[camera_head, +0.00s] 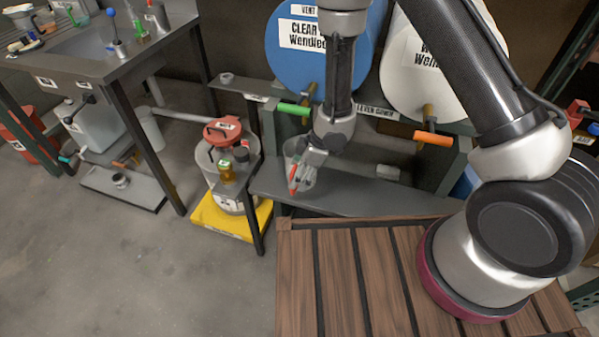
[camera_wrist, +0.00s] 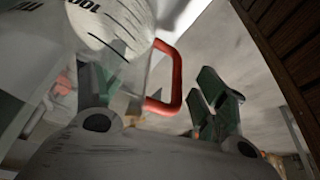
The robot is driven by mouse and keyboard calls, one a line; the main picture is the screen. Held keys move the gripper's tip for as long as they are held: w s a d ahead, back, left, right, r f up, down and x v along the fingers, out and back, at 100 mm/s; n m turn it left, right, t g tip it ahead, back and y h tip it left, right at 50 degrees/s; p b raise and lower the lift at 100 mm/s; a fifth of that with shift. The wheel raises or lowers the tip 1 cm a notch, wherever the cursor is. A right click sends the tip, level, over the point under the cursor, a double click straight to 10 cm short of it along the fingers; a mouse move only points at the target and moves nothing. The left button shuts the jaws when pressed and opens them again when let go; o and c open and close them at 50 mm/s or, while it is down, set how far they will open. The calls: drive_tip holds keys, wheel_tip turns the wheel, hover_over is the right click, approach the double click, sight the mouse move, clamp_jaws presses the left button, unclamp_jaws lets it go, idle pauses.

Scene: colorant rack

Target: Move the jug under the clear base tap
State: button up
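The clear jug (camera_head: 291,150) with a red handle (camera_head: 293,178) stands at the left part of the grey shelf; my gripper partly hides it. In the wrist view the jug's transparent body (camera_wrist: 132,72) is at left and its red handle (camera_wrist: 177,78) is near the middle. My gripper (camera_head: 308,165) is at the jug's handle side. In the wrist view its fingers (camera_wrist: 160,95) are spread, with the handle between them and a gap to the right finger. The clear base drum (camera_head: 290,60) is blue, with a green-handled tap (camera_head: 293,109) above the jug.
A white drum (camera_head: 462,85) with an orange-handled tap (camera_head: 433,138) is to the right. The grey shelf (camera_head: 340,195) runs below the taps. A lidded bucket (camera_head: 205,160) on a yellow base (camera_head: 225,222) stands at left. A slatted wooden surface (camera_head: 340,280) is in front.

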idle(0.3)
drive_tip(key=v, duration=1.2)
